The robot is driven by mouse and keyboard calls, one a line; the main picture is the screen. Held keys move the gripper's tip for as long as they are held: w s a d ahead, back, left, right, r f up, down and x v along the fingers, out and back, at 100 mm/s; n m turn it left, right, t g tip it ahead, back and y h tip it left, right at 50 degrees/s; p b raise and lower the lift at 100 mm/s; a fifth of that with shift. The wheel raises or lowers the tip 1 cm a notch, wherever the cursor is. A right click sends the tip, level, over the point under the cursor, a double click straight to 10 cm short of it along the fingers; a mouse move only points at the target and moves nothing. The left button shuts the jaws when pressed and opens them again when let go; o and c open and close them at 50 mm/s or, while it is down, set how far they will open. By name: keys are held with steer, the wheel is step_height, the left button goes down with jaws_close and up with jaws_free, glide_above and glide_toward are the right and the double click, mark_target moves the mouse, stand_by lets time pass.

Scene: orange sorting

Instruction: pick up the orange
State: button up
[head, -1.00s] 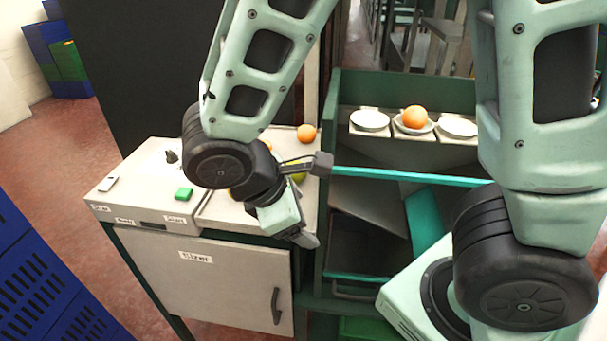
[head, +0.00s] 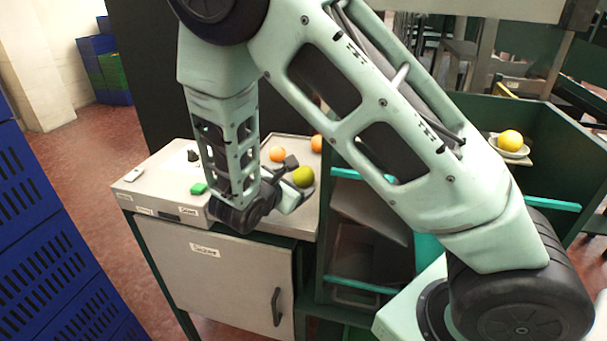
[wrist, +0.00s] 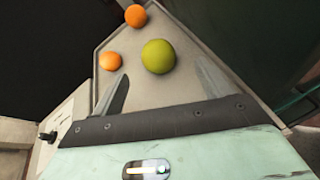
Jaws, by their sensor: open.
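A yellow-green fruit (head: 303,177) lies nearer to my gripper (head: 296,198). In the wrist view my gripper (wrist: 163,88) is open and empty, its two fingers spread. There the green fruit (wrist: 158,56) shows beyond and between the fingers. One orange (wrist: 110,61) is just beyond the left fingertip, and the other orange (wrist: 135,15) is farther off at the top. Contact is not visible.
A box with a green button (head: 198,188) stands left of the counter top (head: 290,225). Blue crates (head: 50,270) fill the left foreground.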

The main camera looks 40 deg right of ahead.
mark_target(300, 177)
steer(key=x, duration=0.2)
steer(key=p+x, duration=0.1)
steer(key=x, duration=0.2)
steer(key=p+x, duration=0.1)
steer(key=x, duration=0.1)
steer(key=shift+w+f, duration=0.2)
steer(key=shift+w, duration=0.2)
steer(key=c, duration=1.1)
